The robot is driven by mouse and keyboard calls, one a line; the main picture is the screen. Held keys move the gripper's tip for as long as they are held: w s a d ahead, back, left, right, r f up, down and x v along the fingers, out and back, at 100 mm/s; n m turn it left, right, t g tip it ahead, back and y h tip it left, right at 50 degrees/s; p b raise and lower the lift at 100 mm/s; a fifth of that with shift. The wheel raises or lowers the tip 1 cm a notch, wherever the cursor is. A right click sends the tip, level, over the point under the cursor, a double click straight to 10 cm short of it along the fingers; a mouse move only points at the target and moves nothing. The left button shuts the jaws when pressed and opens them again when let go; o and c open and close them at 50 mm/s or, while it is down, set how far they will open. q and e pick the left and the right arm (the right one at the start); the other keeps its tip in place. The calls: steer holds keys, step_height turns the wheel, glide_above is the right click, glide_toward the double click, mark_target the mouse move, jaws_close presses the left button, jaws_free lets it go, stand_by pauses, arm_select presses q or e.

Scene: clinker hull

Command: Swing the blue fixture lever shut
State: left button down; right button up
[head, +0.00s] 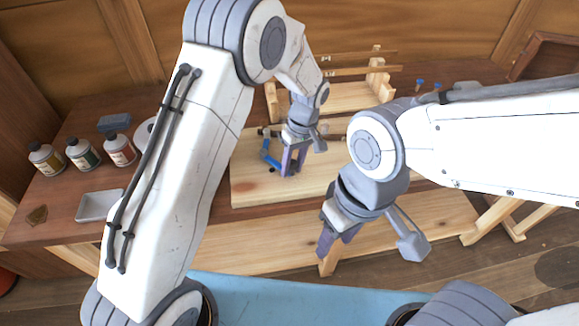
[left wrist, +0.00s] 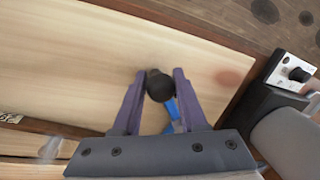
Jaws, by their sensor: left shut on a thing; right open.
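The blue fixture lever (head: 269,157) is at the wooden board (head: 250,188) on the bench, partly hidden by my left gripper. My left gripper (head: 291,170) points down at it. In the left wrist view my left gripper (left wrist: 160,82) is shut on the lever's round black knob (left wrist: 160,88), with a bit of the blue lever (left wrist: 173,112) showing behind a finger. My right gripper (head: 335,240) is open and empty, in front of the bench edge. The lever's pivot and the rest of the fixture are mostly hidden.
Several bottles (head: 82,153) and a pale tray (head: 99,205) stand on the bench at the left. A wooden rack (head: 345,95) with thin rods stands behind the board. The board's front left part is bare.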

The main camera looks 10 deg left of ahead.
arm_select(q)
steer(key=shift+w+d, duration=0.1)
steer(key=shift+c, duration=2.3)
jaws_free()
step_height(320, 180, up, 10)
steer(key=w+d+b, duration=0.1)
steer(key=shift+d+r, duration=0.15)
steer(key=shift+d, duration=0.1)
